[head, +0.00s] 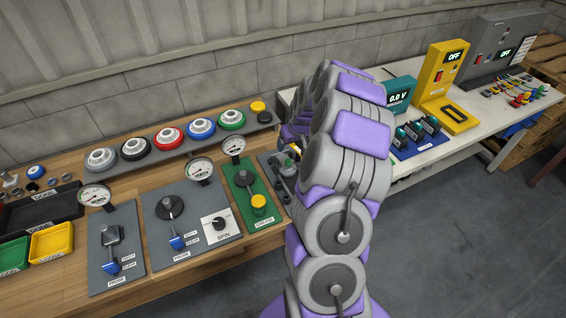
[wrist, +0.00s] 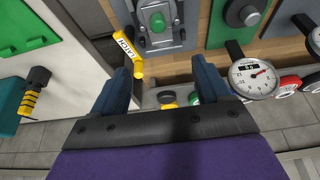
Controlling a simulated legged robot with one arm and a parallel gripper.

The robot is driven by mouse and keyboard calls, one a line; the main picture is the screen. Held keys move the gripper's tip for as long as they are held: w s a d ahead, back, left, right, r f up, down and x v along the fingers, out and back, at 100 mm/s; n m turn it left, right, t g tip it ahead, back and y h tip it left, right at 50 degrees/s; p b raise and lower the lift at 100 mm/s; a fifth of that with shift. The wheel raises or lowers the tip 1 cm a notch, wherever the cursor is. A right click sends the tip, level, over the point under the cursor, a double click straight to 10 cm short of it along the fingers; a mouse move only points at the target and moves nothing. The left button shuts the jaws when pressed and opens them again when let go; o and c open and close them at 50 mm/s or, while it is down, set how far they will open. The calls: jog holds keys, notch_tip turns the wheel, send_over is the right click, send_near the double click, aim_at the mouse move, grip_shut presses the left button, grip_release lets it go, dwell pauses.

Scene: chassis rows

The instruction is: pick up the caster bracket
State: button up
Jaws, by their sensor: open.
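I cannot pick out the caster bracket for sure. In the head view, small grey metal parts (head: 11,181) lie at the far left of the wooden bench, near a small blue-and-dark wheel (head: 36,172), and one of them may be it. My gripper (wrist: 160,72) is open, with two dark blue fingers apart and nothing held between them. In the wrist view it is over the right end of the bench, by a green-buttoned fixture with a yellow LATCH handle (wrist: 132,50). In the head view my own arm hides the gripper.
The wooden bench (head: 75,288) holds gauge panels, a dark tray (head: 40,209) marked DONE, and yellow (head: 51,243) and green (head: 13,256) bins. A raised shelf of round knobs (head: 168,139) runs behind. A white table (head: 473,108) with meters stands right. Floor at lower right is clear.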

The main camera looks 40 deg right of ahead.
jog(key=x, duration=0.2)
jog(key=d+x, duration=0.1)
jog(key=x, duration=0.1)
jog(key=shift+b, duration=0.3)
jog(key=b, duration=0.1)
send_over(284, 158)
jog(key=s+a, duration=0.2)
jog(key=f, duration=0.4)
jog(key=shift+s+f, duration=0.15)
jog(key=shift+s, duration=0.05)
jog(key=shift+w+d+f, duration=0.2)
jog(key=shift+d+f, duration=0.1)
jog(key=f, duration=0.1)
jog(key=w+d+f+b, duration=0.1)
jog(key=f, duration=0.2)
jog(key=shift+w+d+f+b, duration=0.15)
jog(key=shift+w+d+b, duration=0.2)
jog(key=shift+b, duration=0.05)
jog(key=shift+w+a+f, duration=0.1)
jog(key=shift+a, duration=0.35)
jog(key=shift+d, duration=0.4)
jog(key=c, duration=0.7)
jog(key=shift+a, duration=0.2)
jog(key=c, duration=0.7)
jog(key=shift+r, duration=0.2)
